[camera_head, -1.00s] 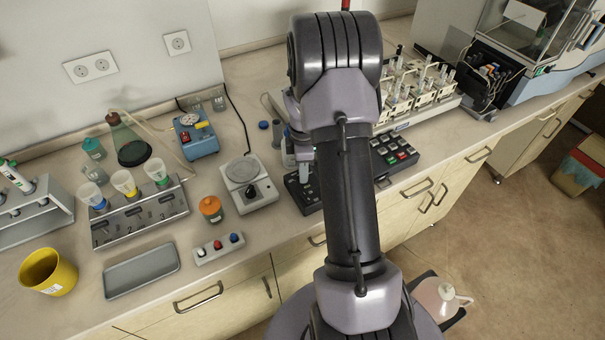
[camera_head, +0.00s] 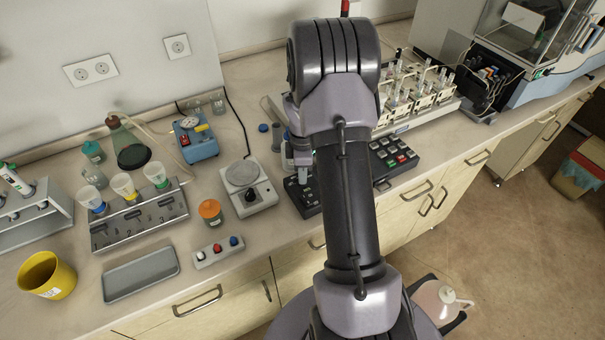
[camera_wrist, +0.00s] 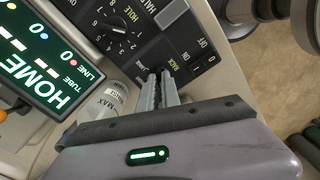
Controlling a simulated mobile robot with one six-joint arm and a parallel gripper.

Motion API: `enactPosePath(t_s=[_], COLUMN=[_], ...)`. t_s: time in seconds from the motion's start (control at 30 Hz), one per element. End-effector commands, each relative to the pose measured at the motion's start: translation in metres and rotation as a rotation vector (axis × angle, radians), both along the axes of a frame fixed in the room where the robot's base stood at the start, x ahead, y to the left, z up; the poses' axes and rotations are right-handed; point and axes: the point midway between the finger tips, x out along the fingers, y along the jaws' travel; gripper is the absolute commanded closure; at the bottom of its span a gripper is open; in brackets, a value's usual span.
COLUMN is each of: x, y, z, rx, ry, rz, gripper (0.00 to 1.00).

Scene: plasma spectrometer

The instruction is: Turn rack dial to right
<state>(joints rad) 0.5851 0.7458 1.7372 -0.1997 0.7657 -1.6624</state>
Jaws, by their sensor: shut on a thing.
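In the wrist view, my gripper (camera_wrist: 162,82) reaches down to a black control panel (camera_wrist: 150,50). Its two narrow fingers are close together at the panel beside the label "RACK". They are shut on the rack dial, which they almost wholly hide, so its pointer cannot be read. A second black dial (camera_wrist: 118,27) with numbers around it and the label "HOLE" is up and left of the fingers, apart from them. In the head view, my arm hides much of the black panel (camera_head: 393,157), and the fingertips do not show clearly.
An ON/OFF switch (camera_wrist: 197,67) sits just right of the fingers. A lit green "HOME" display (camera_wrist: 35,60) is at the left. A clear labelled bottle (camera_wrist: 105,103) stands close to the gripper's left side. A hotplate (camera_head: 248,184) stands left of the panel.

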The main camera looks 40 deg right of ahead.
Motion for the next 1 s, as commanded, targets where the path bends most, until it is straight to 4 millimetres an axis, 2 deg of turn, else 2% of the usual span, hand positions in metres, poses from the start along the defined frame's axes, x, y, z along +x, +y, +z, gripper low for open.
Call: enactPosePath(t_s=[0.27,1.0], x=[0.0004,0.0006], y=[0.0,0.0], z=[0.0001,-0.0005], rx=[0.001,0.0], ry=[-0.001,-0.002], rz=[-0.204,-0.907], gripper=[1.0,1.0])
